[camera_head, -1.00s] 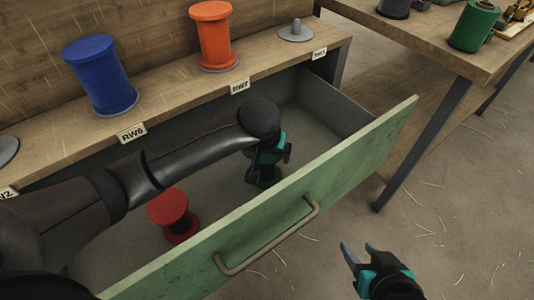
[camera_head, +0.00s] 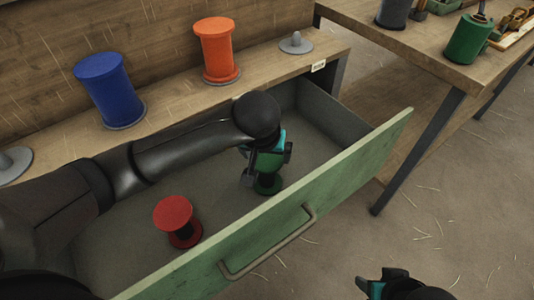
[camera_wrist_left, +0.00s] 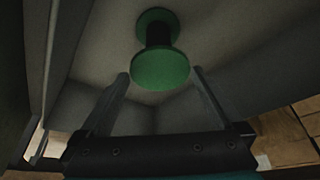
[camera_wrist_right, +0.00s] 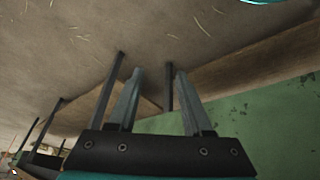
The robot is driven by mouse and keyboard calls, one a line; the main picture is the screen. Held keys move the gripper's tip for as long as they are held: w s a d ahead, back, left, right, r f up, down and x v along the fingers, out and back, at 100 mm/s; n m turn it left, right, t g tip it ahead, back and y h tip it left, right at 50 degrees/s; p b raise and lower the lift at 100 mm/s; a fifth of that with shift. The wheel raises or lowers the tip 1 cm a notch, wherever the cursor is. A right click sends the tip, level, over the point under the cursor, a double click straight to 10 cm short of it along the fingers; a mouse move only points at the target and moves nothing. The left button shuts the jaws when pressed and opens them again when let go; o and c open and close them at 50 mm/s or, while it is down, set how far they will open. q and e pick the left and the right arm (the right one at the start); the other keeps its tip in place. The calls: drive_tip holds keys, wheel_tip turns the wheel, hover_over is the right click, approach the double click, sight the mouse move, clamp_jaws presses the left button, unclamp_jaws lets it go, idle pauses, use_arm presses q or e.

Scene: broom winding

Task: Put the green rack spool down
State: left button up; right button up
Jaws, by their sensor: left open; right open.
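The green rack spool (camera_head: 268,183) stands in the open drawer, partly hidden by my left gripper (camera_head: 264,170) just above it. In the left wrist view the spool (camera_wrist_left: 160,70) has green flanges and a dark core. My left fingers (camera_wrist_left: 160,74) are spread apart, with the spool's near flange between and slightly beyond their tips; a gap shows on each side. My right gripper (camera_wrist_right: 158,72) is open and empty outside the drawer, in front of its green face. In the head view its fingers are mostly cut off by the lower edge.
A red spool (camera_head: 178,220) stands in the drawer (camera_head: 345,118) to the left. A blue spool (camera_head: 104,90) and an orange spool (camera_head: 216,50) stand on the rack shelf, beside an empty grey holder (camera_head: 297,43).

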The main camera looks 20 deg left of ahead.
use_arm(q)
drive_tip(key=shift+p+v, duration=0.95)
drive_tip(key=shift+v, duration=1.75)
use_arm(e)
drive_tip(key=shift+g, duration=0.4)
drive_tip(key=shift+s+f, duration=0.2)
drive_tip(key=shift+f, duration=2.25)
use_arm(q)
drive_tip(key=shift+r, duration=0.1)
